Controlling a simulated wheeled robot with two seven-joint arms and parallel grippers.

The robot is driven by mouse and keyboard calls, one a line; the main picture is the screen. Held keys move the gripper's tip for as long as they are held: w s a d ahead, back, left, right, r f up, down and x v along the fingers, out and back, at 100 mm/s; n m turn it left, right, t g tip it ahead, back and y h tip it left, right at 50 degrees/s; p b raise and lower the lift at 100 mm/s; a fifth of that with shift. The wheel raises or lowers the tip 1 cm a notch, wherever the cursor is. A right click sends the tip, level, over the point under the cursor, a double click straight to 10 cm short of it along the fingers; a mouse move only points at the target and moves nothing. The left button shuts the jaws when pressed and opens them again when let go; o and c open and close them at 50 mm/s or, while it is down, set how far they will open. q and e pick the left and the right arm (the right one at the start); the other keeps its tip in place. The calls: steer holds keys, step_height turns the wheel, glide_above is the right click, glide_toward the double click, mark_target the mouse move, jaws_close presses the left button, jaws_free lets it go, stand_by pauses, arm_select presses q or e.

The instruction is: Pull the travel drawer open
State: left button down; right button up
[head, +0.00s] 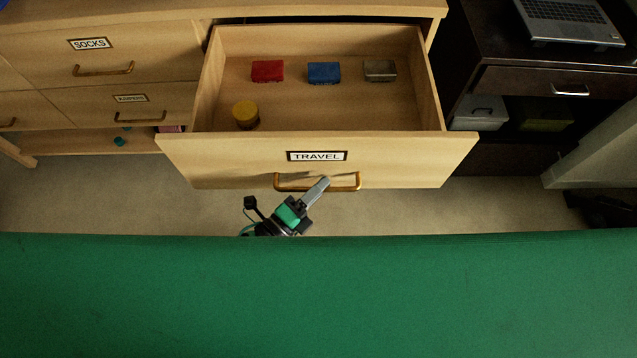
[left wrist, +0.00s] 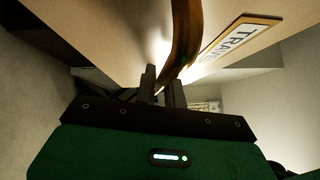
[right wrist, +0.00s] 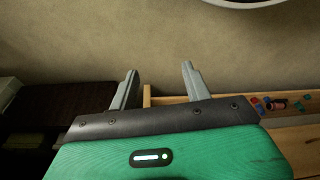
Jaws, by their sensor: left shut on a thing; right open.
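The travel drawer (head: 220,165) is pulled well out of the light wood dresser in the head view, with its TRAVEL label (head: 317,156) on the front. Inside lie a red box (head: 268,71), a blue box (head: 324,72), a grey metal tin (head: 380,70) and a round yellow thing (head: 245,114). My left gripper (head: 322,186) is at the brass handle (head: 290,188). In the left wrist view its fingers (left wrist: 166,92) are shut around the handle (left wrist: 187,40). My right gripper (right wrist: 158,88) is open and empty in the right wrist view; the head view does not show it.
Left of the drawer are the closed socks drawer (head: 40,65) and a smaller drawer (head: 120,103). A dark cabinet (head: 480,50) stands at the right with a laptop (head: 565,20) on top. Bare floor (head: 110,190) lies below the drawer front.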

arm_select(q)
steer(key=c, duration=1.5)
jaws_free()
steer(key=b+v, duration=0.1)
steer(key=v, duration=1.2)
steer(key=shift+s+a+f, duration=0.1)
steer(key=shift+s+a, duration=0.2)
arm_select(e)
steer(key=v, duration=0.2)
steer(key=shift+w+r, duration=0.2)
steer(key=shift+r, duration=0.25)
steer(key=shift+w+t, duration=0.25)
steer(key=shift+t, duration=0.05)
